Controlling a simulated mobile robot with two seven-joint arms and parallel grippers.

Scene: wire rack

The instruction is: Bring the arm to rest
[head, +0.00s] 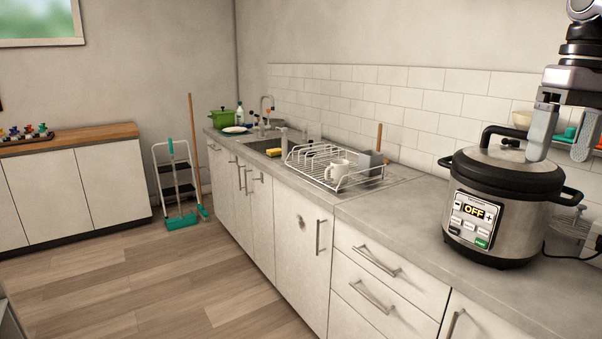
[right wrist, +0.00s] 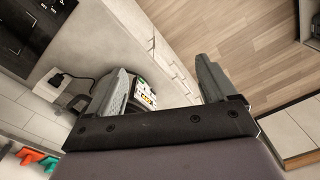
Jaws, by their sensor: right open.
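My right gripper (head: 562,145) hangs at the upper right of the head view, fingers pointing down, open and empty. It appears in front of or above the right side of the pressure cooker (head: 478,232), and I cannot tell the gap. In the right wrist view the two fingers (right wrist: 162,88) stand wide apart with nothing between them but background. A white mug (head: 337,170) stands in the wire rack (head: 301,164) on the counter, well left of the gripper. My left gripper is not in view.
The cooker, its display reading OFF, stands on the grey counter (head: 395,208) near the wall. A sink, a green pot (head: 224,119) and a plate are farther back. The floor (head: 150,270) in front of the cabinets is clear. Cleaning tools (head: 178,190) stand by the far wall.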

